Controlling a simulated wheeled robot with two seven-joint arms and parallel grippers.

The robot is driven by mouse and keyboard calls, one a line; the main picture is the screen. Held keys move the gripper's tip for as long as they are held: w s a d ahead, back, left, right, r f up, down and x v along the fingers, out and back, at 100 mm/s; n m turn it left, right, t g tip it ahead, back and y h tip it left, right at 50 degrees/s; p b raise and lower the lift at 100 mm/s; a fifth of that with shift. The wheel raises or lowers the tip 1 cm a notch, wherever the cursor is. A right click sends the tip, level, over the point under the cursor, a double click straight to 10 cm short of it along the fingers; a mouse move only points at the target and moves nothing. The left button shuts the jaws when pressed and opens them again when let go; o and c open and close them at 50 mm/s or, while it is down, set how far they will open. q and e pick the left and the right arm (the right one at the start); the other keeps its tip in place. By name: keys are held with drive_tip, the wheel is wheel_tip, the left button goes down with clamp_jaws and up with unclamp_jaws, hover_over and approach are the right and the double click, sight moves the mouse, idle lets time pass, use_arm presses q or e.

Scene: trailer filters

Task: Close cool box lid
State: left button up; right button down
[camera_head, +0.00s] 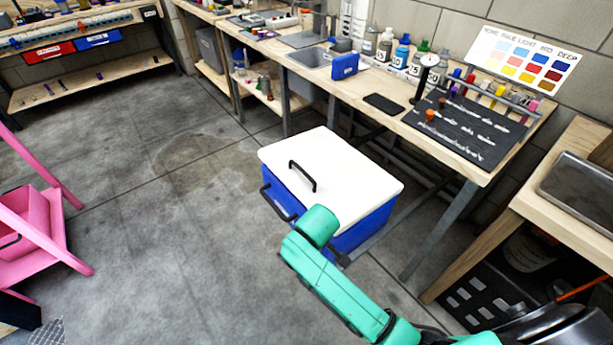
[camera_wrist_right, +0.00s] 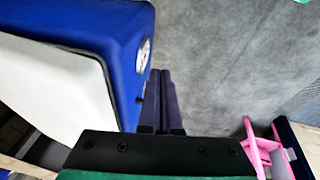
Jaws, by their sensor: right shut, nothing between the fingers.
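The cool box stands on the floor in the middle of the head view, with a blue body (camera_head: 372,220) and a white lid (camera_head: 350,173). The lid lies flat over the body, with no gap visible on the sides I see. A black handle (camera_head: 302,176) is on the lid. My right arm crosses in front of the box's near corner and hides part of it. In the right wrist view my right gripper (camera_wrist_right: 166,75) is shut and empty, just beside the blue body (camera_wrist_right: 100,22); the white lid (camera_wrist_right: 55,85) is at left. My left gripper is not in view.
A workbench (camera_head: 388,118) with bottles and a dark board (camera_head: 465,130) stands behind the box. A pink step frame (camera_head: 38,225) is at the left. Another wooden bench (camera_head: 570,215) is at the right. The grey floor left of the box is clear.

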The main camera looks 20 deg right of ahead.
drive_tip(key=s+d+r+m+t+y+b, duration=0.1)
drive_tip(key=s+d+y+b, duration=0.2)
drive_tip(key=s+d, duration=0.25)
drive_tip(key=w+r+y, duration=0.1)
drive_tip(key=w+r, duration=0.2)
drive_tip(key=w, duration=0.1)
drive_tip(key=w+a+r+n+t, duration=0.1)
drive_tip(key=w+r, duration=0.2)
drive_tip(key=w, duration=0.1)
drive_tip(key=w+a+r+y, duration=0.1)
drive_tip(key=w+r, duration=0.2)
drive_tip(key=w, duration=0.1)
drive_tip(key=shift+y, duration=0.3)
drive_tip(key=w+d+r+m+t, duration=0.1)
drive_tip(key=w+d+r, duration=0.25)
drive_tip(key=r, duration=0.25)
drive_tip(key=w+d+r+m+t, duration=0.1)
drive_tip(key=w+d+r, duration=0.1)
drive_tip(key=d+r, duration=0.3)
drive_tip(key=y, duration=0.1)
hover_over(310, 177)
drive_tip(key=w+d, duration=0.1)
drive_tip(key=d, duration=0.1)
wheel_tip(310, 177, down, 5)
drive_tip(key=f, duration=0.3)
drive_tip(key=a+f, duration=0.1)
drive_tip(key=shift+w+f, duration=0.15)
drive_tip(key=shift+w, duration=0.15)
drive_tip(key=shift+a+f, duration=0.1)
drive_tip(key=shift+f, duration=0.25)
